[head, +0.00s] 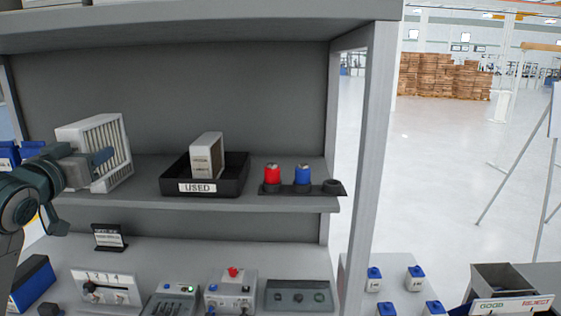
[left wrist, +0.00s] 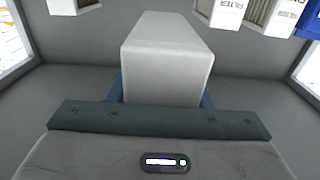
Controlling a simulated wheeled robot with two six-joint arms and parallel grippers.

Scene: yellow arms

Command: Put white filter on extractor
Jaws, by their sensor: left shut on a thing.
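A white filter (head: 93,134) with a pleated, slatted face is at the left end of the middle shelf in the head view. My left gripper (head: 90,163) is shut on it from the left. The filter's body also shows between the fingers in the left wrist view (left wrist: 168,62). I cannot tell if its lower edge touches the shelf. A second white filter with a beige face (head: 207,155) stands in the black tray marked USED (head: 238,182). I cannot pick out the extractor for sure. My right gripper is not in view.
Red (head: 272,174) and blue (head: 302,174) capped items stand in a black holder at the shelf's right. The grey shelf post (head: 366,150) bounds the right side. Control boxes (head: 230,290) line the lower level. White boxes marked FILTER (left wrist: 228,10) show in the wrist view.

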